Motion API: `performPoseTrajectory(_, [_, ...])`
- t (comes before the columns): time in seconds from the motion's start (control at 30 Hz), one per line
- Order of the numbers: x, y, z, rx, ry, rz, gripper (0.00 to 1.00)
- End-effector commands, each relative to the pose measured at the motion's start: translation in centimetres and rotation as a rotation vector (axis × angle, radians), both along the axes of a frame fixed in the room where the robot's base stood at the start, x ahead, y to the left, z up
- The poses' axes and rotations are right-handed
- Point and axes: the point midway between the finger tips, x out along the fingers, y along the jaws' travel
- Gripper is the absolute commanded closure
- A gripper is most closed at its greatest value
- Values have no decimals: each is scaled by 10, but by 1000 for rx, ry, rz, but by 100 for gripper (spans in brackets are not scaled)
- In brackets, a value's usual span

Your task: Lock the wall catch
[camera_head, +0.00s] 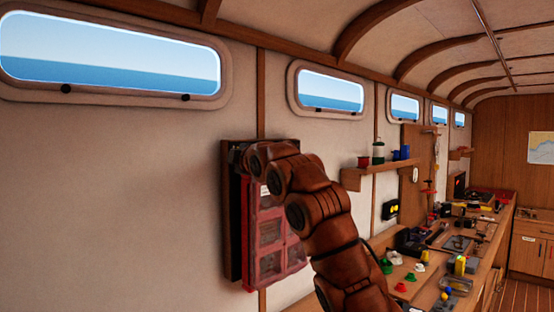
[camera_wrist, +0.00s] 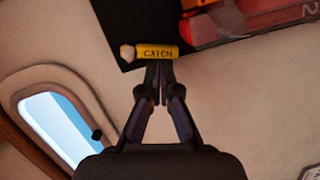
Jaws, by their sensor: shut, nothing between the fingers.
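The wall catch (camera_wrist: 155,51) is a yellow bar lettered CATCH, with a pale knob at its left end, in the wrist view. It sits at the edge of a dark panel (camera_wrist: 128,22). My gripper (camera_wrist: 159,64) is shut and empty, its fingertips right at the lower edge of the yellow bar; I cannot tell whether they touch it. In the head view, a red-framed cabinet (camera_head: 270,240) with clear panes hangs on the wall against a dark backing (camera_head: 232,210). My arm covers its upper right, and the catch and gripper are hidden there.
A small shelf (camera_head: 380,170) with jars is on the wall to the right. Below it, a long workbench (camera_head: 410,285) carries many small items. Oblong windows (camera_head: 330,90) line the wall above. The wall left of the cabinet is bare.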

Motion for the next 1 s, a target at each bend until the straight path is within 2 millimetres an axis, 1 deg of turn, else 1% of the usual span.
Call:
performPoseTrajectory(0.03, [-5, 14, -3, -28, -26, 21, 100])
performPoseTrajectory(0.1, [-4, 11, 0, -20, -19, 16, 100])
performPoseTrajectory(0.3, [-4, 10, 0, -19, -19, 13, 100])
performPoseTrajectory(0.47, [-7, 16, -1, -19, -18, 11, 100])
performPoseTrajectory(0.77, [-21, 39, 1, -22, -22, 10, 100])
performPoseTrajectory(0.83, [-24, 35, 0, -19, -20, 10, 100])
performPoseTrajectory(1.0, [-36, 35, 1, -18, -23, 17, 100])
